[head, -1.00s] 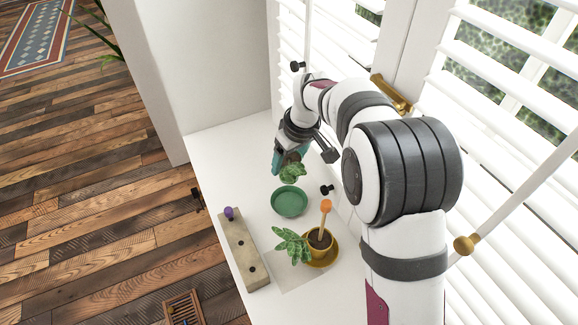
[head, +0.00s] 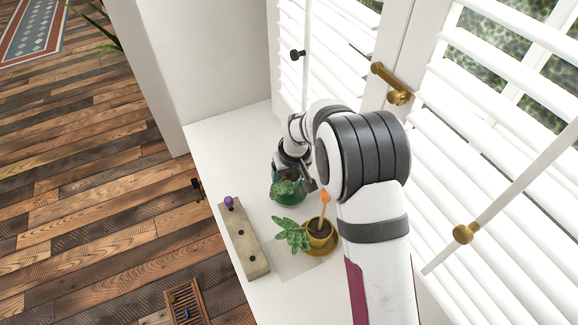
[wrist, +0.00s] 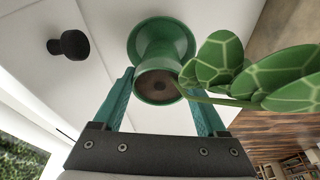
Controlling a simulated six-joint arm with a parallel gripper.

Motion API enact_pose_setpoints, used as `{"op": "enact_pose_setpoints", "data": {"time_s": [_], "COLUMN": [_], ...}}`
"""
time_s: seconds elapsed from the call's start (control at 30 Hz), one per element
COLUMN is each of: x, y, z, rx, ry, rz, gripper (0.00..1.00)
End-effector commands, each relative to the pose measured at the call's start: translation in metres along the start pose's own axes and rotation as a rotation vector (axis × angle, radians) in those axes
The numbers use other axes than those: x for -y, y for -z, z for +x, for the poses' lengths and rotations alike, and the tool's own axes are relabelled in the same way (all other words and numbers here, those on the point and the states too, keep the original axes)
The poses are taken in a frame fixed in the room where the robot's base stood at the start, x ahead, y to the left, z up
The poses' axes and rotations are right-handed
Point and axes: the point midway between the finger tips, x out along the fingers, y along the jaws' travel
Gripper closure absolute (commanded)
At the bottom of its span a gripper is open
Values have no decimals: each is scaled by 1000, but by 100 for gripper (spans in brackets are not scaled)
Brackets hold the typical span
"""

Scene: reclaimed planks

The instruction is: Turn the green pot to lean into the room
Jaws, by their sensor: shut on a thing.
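The green pot (wrist: 161,47) is between my gripper's two teal fingers (wrist: 160,84) in the wrist view, and my gripper is shut on it. Its dark soil faces the camera. The plant's round, pale-veined leaves (wrist: 265,75) reach out to the right, on the side where the wooden floor shows. The green saucer (wrist: 133,40) shows behind the pot's base; I cannot tell whether the pot touches it. In the head view the leaves (head: 284,188) point down and left, and my arm hides most of the pot.
A mustard pot (head: 319,233) with a plant and orange-topped stake stands close by on its saucer. A wooden block (head: 244,240) with a purple knob lies along the sill's room edge. White blinds (head: 500,150) border the right. The far sill (head: 235,135) is clear.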

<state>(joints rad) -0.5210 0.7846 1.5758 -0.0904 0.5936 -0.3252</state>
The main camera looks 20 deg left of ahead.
Motion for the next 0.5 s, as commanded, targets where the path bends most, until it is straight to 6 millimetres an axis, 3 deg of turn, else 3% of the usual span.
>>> {"op": "enact_pose_setpoints", "data": {"time_s": [0.2, 0.4, 0.43, 0.5], "x": [0, 0, 0, 0], "y": [-4, -4, -4, -4], "z": [14, 15, 15, 15], "rx": [0, -1, -1, -1], "ry": [1, 0, 0, 0], "rz": [0, 0, 0, 0], "gripper": [100, 100, 24, 11]}}
